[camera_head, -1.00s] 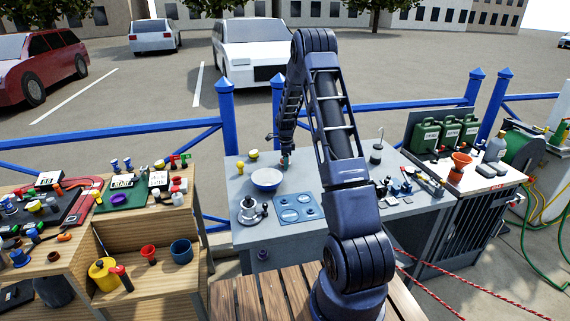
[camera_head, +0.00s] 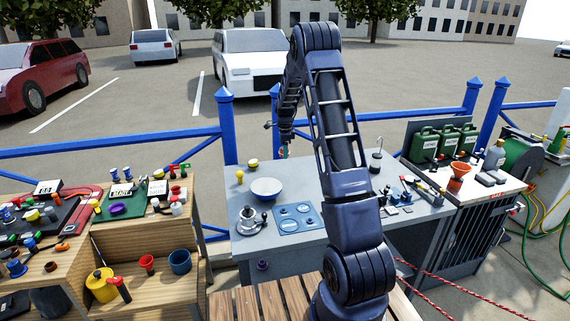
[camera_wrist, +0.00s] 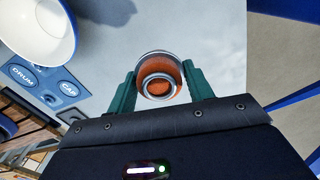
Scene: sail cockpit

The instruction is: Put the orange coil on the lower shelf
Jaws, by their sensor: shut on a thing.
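The orange coil (camera_wrist: 160,80) sits between the two green fingers of my gripper (camera_wrist: 160,92) in the wrist view. It looks like a round orange body with pale grey rings, seen end-on. The gripper is shut on it, above the grey worktop. In the head view my gripper (camera_head: 284,150) is over the back of the grey table, and the coil is too small there to make out well. The lower shelf (camera_head: 150,290) of the wooden stand is at the lower left, far from the gripper.
On the lower shelf stand a yellow can (camera_head: 101,286), a red cup (camera_head: 147,263) and a blue cup (camera_head: 180,262). A white bowl (camera_head: 266,188) and a blue panel (camera_head: 297,218) are on the grey table (camera_head: 345,215). Blue railing (camera_head: 110,145) runs behind.

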